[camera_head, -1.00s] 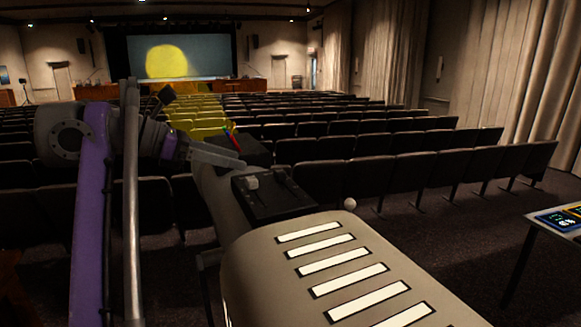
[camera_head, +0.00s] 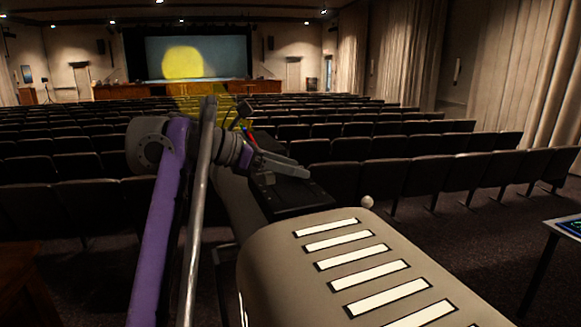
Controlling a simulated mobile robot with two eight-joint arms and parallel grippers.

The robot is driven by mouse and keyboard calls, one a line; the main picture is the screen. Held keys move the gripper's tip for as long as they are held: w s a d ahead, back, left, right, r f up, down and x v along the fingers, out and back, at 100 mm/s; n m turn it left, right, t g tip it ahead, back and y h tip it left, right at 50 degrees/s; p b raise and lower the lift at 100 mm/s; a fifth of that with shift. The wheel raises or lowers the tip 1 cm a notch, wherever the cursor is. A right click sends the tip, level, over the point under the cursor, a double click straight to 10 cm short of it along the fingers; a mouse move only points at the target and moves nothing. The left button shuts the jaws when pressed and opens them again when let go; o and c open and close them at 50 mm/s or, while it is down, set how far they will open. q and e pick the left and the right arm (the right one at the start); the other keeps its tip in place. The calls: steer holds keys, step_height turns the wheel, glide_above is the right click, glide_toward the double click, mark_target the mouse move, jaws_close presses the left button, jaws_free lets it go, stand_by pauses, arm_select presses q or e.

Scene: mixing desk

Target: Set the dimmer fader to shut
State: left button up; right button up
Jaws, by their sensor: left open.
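My left gripper (camera_head: 288,165) reaches in from the left, over the box's far-left part. Its grey finger lies across the fader area in the picture. It is open; no thing shows clearly between the fingers. The pale fader knob cannot be made out clearly behind the gripper. Whether a finger touches a knob cannot be told. My right gripper is out of view.
The beige housing (camera_head: 270,255) with white slots fills the lower middle. Rows of dark seats lie beyond. A table (camera_head: 562,229) stands at the right edge.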

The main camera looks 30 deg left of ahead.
arm_select(q)
jaws_close()
stand_by(1.3)
